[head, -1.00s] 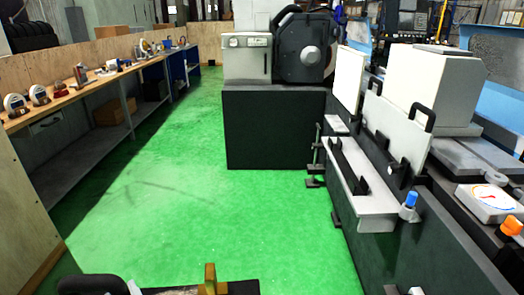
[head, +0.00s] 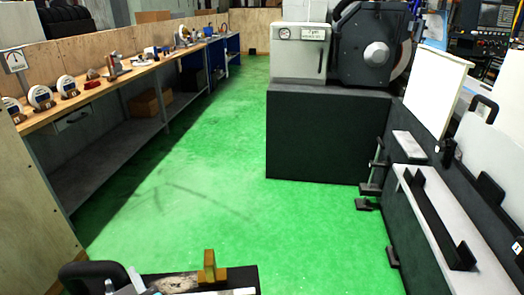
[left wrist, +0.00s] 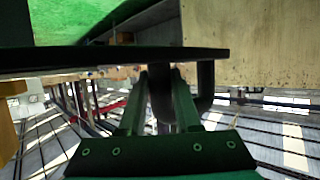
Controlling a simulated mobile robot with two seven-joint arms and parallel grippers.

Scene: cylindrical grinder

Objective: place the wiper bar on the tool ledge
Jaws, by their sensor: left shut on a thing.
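A dark bar, which I take to be the wiper bar (head: 238,279), lies across the bottom of the head view. It has a black loop handle at its left end and a yellow-brown block standing on it. My left gripper (head: 137,284) is only partly seen there. In the left wrist view, the green fingers of this gripper (left wrist: 159,92) are shut on the wiper bar (left wrist: 90,62) at its dark handle. The pale tool ledge (head: 414,225) is at the right of the head view, apart from the bar. My right gripper is out of view.
A long black strip with upright end pieces (head: 437,215) is on the ledge. A dark machine base (head: 315,135) carries a grey cabinet and a grinding wheel guard. A wooden bench (head: 95,92) with gauges runs along the left. The green floor (head: 190,200) between is clear.

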